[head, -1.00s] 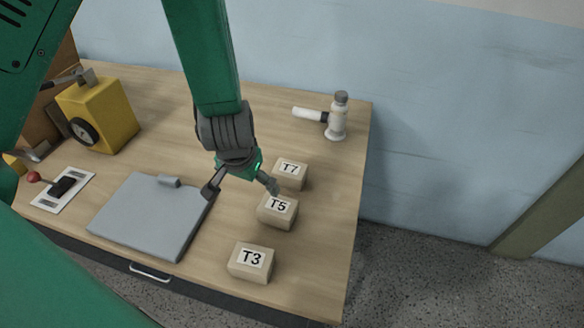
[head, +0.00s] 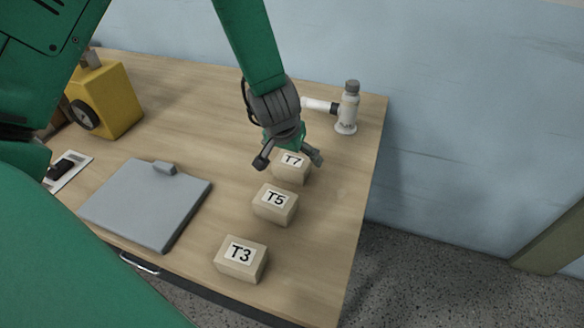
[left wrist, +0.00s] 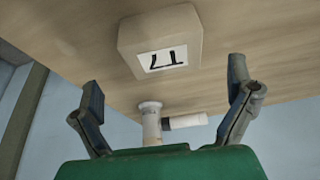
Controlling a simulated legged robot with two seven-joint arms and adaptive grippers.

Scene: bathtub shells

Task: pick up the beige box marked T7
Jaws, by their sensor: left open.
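The beige box marked T7 (head: 292,172) sits on the wooden table, behind the T5 box in the head view. My left gripper (head: 290,162) is open above it, with one finger to each side of the box in the picture, and it partly hides the box's back. In the left wrist view the T7 box (left wrist: 160,42) shows upside down, ahead of the open fingers of my left gripper (left wrist: 168,100) and between them across the picture. The gap between fingers and box is hard to judge. Nothing is held. My right gripper is not in view.
Beige boxes T5 (head: 275,204) and T3 (head: 241,259) stand in a row toward the front. A white bottle (head: 347,110) with a side tube stands behind T7. A grey flat case (head: 146,205) and a yellow device (head: 108,98) lie left. The table's right edge is near.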

